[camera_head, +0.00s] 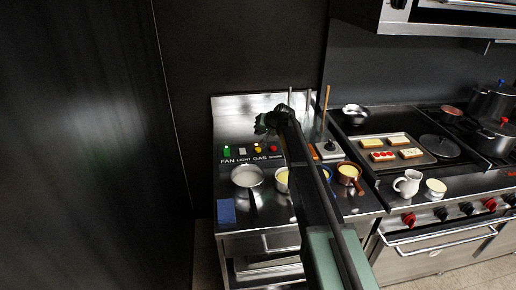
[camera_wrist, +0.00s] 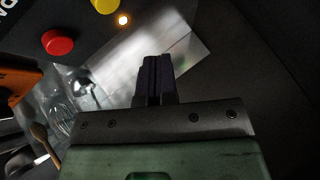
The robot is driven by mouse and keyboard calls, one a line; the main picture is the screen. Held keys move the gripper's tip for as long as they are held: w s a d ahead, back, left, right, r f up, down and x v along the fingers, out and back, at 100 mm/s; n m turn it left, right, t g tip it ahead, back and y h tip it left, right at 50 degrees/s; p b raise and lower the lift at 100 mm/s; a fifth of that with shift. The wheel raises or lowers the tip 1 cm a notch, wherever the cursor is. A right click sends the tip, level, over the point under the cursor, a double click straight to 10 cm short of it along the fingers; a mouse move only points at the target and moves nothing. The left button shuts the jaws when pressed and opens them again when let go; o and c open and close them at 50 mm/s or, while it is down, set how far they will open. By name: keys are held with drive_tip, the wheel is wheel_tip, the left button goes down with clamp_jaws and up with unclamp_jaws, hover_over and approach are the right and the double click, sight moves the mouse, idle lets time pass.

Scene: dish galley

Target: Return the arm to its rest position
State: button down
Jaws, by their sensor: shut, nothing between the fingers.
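My arm reaches out from the bottom of the head view over the steel counter (camera_head: 228,238). My gripper (camera_head: 262,124) is at its far end, in front of the back panel with the buttons. In the wrist view my gripper (camera_wrist: 153,68) has its dark fingers together with nothing between them. A red button (camera_wrist: 57,42) and part of a yellow button (camera_wrist: 105,5) show near the fingers in the wrist view. My arm hides part of the counter and panel in the head view.
To the right, a tray (camera_head: 374,158) of bread slices lies on the range, with a white jug (camera_head: 408,183) nearby. A dark wall (camera_head: 85,150) fills the left.

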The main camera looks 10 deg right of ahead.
idle(0.3)
drive_tip(key=s+f+g+h, duration=0.1)
drive_tip(key=s+g, duration=0.1)
drive_tip(key=s, duration=1.3)
drive_tip(key=s+f+n+g+h, duration=0.1)
drive_tip(key=s+f+g+h, duration=0.1)
drive_tip(key=s, duration=1.4)
drive_tip(key=s+f+n+g+h, duration=0.1)
drive_tip(key=s+f+g+h, duration=0.1)
drive_tip(key=s, duration=1.4)
drive_tip(key=shift+a+g, duration=0.2)
drive_tip(key=shift+g, duration=0.6)
drive_tip(key=shift+f, duration=0.1)
